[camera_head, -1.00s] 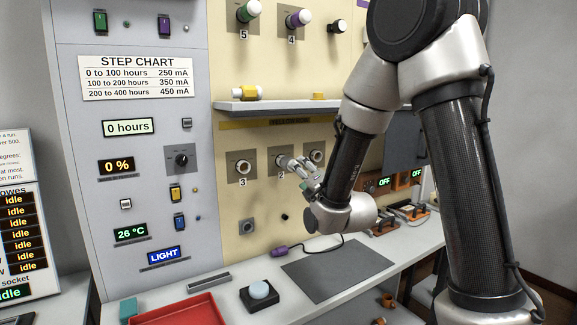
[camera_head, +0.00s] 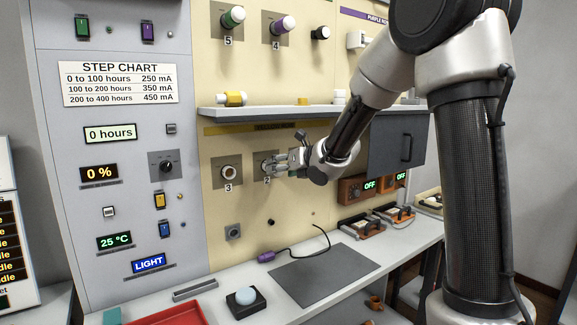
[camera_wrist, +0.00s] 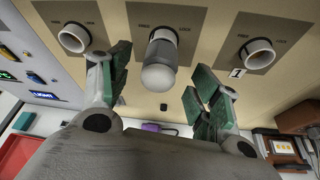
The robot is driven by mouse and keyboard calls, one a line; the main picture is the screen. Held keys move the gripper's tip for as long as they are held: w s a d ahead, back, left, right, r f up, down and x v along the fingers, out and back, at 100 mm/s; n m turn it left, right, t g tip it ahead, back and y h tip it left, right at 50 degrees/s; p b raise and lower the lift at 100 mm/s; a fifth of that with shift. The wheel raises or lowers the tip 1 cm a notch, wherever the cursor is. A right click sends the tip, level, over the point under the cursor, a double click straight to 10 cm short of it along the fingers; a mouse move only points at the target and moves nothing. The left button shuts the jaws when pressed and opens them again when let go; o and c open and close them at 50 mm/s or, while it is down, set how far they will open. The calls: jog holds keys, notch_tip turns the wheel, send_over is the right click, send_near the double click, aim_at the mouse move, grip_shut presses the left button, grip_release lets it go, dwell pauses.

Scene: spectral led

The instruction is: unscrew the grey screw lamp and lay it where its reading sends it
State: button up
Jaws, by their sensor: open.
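The grey screw lamp (camera_wrist: 160,72), with a grey collar and a frosted white dome, sits in the middle socket of the lower row in the wrist view. My gripper (camera_wrist: 158,66) is open, with one green-padded finger on each side of the lamp and visible gaps to both. In the head view my gripper (camera_head: 278,163) points at socket 2 from the right. The display panel reads 0 hours (camera_head: 110,133), 0 % (camera_head: 99,172) and 25 °C (camera_head: 114,241). The step chart (camera_head: 118,83) hangs above.
Empty sockets flank the lamp: socket 3 (camera_head: 228,173) and socket 1 (camera_wrist: 257,53). A grey shelf (camera_head: 300,113) juts out above. Below are a grey mat (camera_head: 325,273), a purple plug (camera_head: 266,257), a round button (camera_head: 246,297) and a red tray (camera_head: 170,316).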

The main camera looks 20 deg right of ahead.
jog(key=shift+x, duration=2.15)
jog(key=c, duration=1.2)
jog(key=shift+a+r+n+h, duration=0.1)
jog(key=shift+a+n+h, duration=0.05)
jog(key=shift+n+h, duration=0.5)
jog(key=shift+n+t, duration=0.3)
jog(key=shift+n, duration=0.15)
jog(key=o, duration=1.2)
jog(key=shift+w, duration=0.15)
jog(key=shift+c, duration=0.2)
